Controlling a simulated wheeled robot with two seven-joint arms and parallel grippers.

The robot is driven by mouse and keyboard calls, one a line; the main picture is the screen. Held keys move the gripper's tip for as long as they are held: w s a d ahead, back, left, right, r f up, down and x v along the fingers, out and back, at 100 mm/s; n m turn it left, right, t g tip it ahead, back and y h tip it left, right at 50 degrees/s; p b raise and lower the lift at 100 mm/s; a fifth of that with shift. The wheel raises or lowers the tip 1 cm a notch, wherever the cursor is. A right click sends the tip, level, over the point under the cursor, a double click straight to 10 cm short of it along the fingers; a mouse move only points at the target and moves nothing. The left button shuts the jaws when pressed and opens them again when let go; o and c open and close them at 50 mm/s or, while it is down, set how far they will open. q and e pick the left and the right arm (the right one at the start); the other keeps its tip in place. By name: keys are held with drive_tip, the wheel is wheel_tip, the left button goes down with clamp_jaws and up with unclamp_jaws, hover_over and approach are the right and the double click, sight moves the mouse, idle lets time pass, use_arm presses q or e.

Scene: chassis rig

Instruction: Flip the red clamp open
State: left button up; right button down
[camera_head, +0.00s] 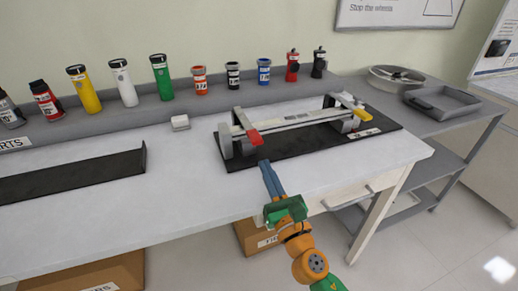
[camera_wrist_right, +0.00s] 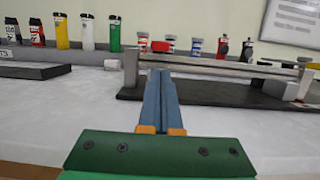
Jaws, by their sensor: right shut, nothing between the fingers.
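The red clamp (camera_head: 254,136) is a red-tipped lever on the left end post of the chassis rig, which sits on a black base plate (camera_head: 300,155). A yellow clamp (camera_head: 361,113) is on the rig's right end. My right gripper (camera_head: 264,163) is shut and empty, its blue fingers pointing at the rig's front edge, just below and in front of the red clamp. My left gripper is not in view.
Several bottles and cans stand on the back ledge (camera_head: 185,105). A small white block (camera_head: 180,122) and a black tray (camera_head: 75,177) are to the left. A grey cart (camera_head: 440,125) with a round dish stands right. The white tabletop in front of the rig is free.

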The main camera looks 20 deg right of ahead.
drive_tip(key=x, duration=0.5)
drive_tip(key=shift+w+r, duration=0.1)
drive_tip(key=shift+w, duration=0.1)
